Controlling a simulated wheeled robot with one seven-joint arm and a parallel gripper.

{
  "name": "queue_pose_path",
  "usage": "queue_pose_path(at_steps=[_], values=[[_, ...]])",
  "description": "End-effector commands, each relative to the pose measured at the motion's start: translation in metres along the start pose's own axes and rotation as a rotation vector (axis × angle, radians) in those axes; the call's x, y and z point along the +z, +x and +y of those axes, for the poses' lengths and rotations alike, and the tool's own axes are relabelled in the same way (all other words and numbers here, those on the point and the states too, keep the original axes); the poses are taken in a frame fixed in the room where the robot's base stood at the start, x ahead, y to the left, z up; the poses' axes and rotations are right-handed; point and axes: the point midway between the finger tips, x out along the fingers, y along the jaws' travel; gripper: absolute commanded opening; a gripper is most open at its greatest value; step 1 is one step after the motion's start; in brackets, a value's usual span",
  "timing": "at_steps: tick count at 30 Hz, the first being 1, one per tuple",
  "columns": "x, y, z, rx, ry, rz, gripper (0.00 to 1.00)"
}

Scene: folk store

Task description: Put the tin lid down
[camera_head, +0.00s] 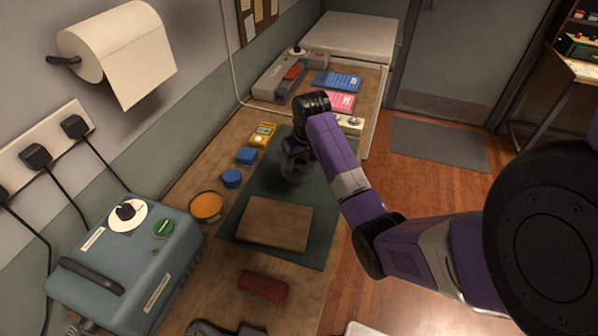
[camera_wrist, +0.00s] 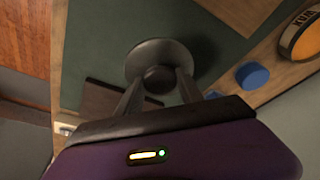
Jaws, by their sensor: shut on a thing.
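The tin lid (camera_wrist: 160,53) is a round grey disc with a dark knob in its middle. My gripper (camera_wrist: 157,84) is shut on the knob, with one finger on each side of it. In the head view the lid (camera_head: 296,172) shows partly below my gripper (camera_head: 297,153), over the dark green mat (camera_head: 262,178). A shadow lies beside the lid on the mat in the wrist view. I cannot tell whether the lid touches the mat. An open round tin (camera_head: 207,207) with orange contents stands left of the mat; it also shows in the wrist view (camera_wrist: 303,38).
A wooden board (camera_head: 274,223) lies on the mat's near part. Blue pieces (camera_head: 232,178) and a yellow meter (camera_head: 263,135) line the mat's left side. Bare mat surrounds the lid.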

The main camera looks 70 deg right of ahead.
Motion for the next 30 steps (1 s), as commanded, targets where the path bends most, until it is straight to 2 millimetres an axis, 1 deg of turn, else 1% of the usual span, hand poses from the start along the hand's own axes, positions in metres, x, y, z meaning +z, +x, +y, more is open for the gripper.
queue_pose_path(at_steps=[5,9,12,25,26,28,29,30], values=[[0.005,0.014,0.0,0.0,0.0,-0.003,0.04],[0.01,0.034,0.0,0.0,0.0,-0.003,0.04],[0.012,0.043,0.0,0.001,0.0,-0.001,0.04],[0.014,0.05,0.0,0.0,-0.001,0.0,0.04],[0.014,0.049,0.0,0.0,-0.001,0.0,0.48],[0.014,0.049,0.0,0.0,-0.001,0.0,0.61],[0.014,0.049,0.0,0.0,0.0,0.0,0.66],[0.014,0.049,0.0,0.0,0.0,0.0,0.66]])
